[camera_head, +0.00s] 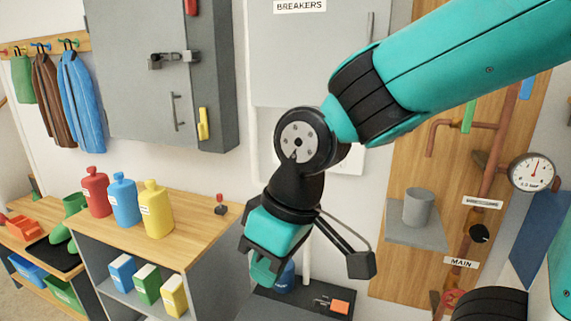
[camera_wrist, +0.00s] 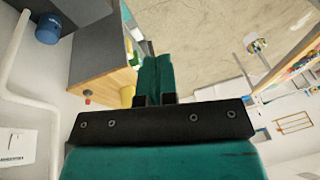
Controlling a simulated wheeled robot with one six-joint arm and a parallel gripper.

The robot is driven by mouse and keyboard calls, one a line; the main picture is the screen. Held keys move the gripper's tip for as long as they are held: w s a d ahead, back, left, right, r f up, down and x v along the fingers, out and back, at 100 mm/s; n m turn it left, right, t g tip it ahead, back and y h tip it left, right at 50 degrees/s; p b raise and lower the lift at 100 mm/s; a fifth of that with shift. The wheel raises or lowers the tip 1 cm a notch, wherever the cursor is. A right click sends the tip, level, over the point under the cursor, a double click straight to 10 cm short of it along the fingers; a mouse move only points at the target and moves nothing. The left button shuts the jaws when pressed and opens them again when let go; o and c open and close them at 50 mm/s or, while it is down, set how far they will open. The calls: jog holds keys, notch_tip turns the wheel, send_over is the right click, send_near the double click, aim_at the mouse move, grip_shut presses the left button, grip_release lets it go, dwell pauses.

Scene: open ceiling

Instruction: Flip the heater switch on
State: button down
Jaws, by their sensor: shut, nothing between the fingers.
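My gripper (camera_head: 262,272) points down in front of the wall in the head view, to the right of a wooden-topped cabinet. In the wrist view its teal fingers (camera_wrist: 156,75) are together with nothing between them. A grey panel labelled BREAKERS (camera_head: 300,50) is on the wall behind my arm. My arm hides part of its lower area. No switch labelled heater can be made out in either view. A white plate with a small label (camera_wrist: 14,148) shows at the left of the wrist view; its text is too small to read.
The cabinet top (camera_head: 187,212) carries red (camera_head: 95,195), blue (camera_head: 122,203) and yellow bottles (camera_head: 156,210) and a small red-topped object (camera_head: 221,206). A dark unit (camera_head: 325,298) is below my gripper. A pipe board with a gauge (camera_head: 532,173) and a grey cup (camera_head: 418,207) is at right.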

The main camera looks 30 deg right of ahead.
jog(key=w+d+f+t+h, duration=0.1)
jog(key=w+d+t+h, duration=0.2)
jog(key=w, duration=0.7)
jog(key=w+d+f+n+t+h+b, duration=0.1)
jog(key=w+d+t+h, duration=0.2)
jog(key=w+d+h, duration=0.5)
jog(key=w+d+f+t+h+b, duration=0.1)
jog(key=w+d+h, duration=0.4)
jog(key=w, duration=0.8)
jog(key=shift+w+d+f+t, duration=0.3)
jog(key=shift+d+t, duration=0.15)
jog(key=shift+t, duration=0.45)
jog(key=shift+d, duration=0.15)
jog(key=p+x, duration=0.3)
jog(key=x, duration=1)
jog(key=shift+w+d+p, duration=0.15)
jog(key=shift+d+p, duration=0.2)
jog(key=shift+d, duration=0.05)
